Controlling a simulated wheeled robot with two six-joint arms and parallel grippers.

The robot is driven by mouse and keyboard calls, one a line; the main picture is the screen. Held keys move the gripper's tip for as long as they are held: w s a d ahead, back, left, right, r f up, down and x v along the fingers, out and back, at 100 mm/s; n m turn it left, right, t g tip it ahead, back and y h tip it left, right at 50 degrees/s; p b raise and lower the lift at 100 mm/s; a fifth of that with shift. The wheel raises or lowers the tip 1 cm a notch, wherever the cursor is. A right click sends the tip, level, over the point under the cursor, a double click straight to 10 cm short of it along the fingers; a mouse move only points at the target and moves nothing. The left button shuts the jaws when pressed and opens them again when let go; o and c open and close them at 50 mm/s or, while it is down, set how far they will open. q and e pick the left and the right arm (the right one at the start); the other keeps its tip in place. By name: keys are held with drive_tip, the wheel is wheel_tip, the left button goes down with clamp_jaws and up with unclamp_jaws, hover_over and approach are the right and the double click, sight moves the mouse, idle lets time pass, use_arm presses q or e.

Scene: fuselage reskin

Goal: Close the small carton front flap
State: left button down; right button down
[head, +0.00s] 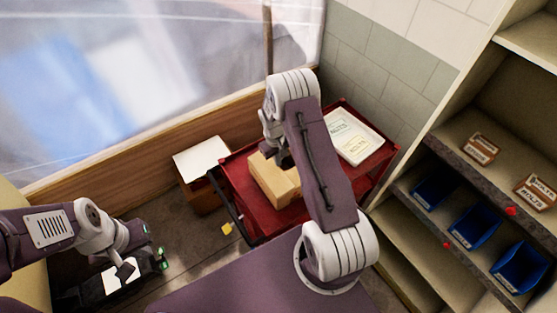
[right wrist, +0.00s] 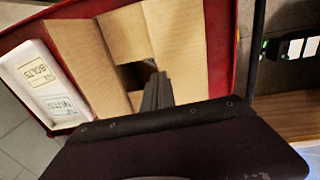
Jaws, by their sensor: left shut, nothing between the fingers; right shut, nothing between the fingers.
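The small tan carton (head: 268,180) sits on the red cart, partly hidden by my right arm in the head view. In the right wrist view the carton (right wrist: 76,62) has flaps spread out and a dark gap in its top; I cannot tell which flap is the front one. My right gripper (right wrist: 153,92) is shut and empty, its fingers over the carton beside the gap. It also shows in the head view (head: 283,160), where I cannot tell whether it touches cardboard. My left gripper (head: 130,268) is shut and empty, low at the left, away from the carton.
The red cart (head: 239,205) also carries a white tray (head: 371,147) labelled bolts and nuts. A box with a white top (head: 201,158) stands left of the cart. Shelves with blue bins (head: 474,226) rise at the right. A yellow item (head: 227,229) lies on the floor.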

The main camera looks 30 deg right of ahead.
drive_tip(key=shift+f, duration=0.45)
drive_tip(key=shift+s+a+f, duration=0.1)
drive_tip(key=shift+f, duration=0.4)
use_arm(q)
drive_tip(key=shift+s+a+r, duration=0.1)
drive_tip(key=shift+a+r, duration=0.15)
drive_tip(key=shift+r, duration=0.25)
drive_tip(key=shift+d, duration=0.1)
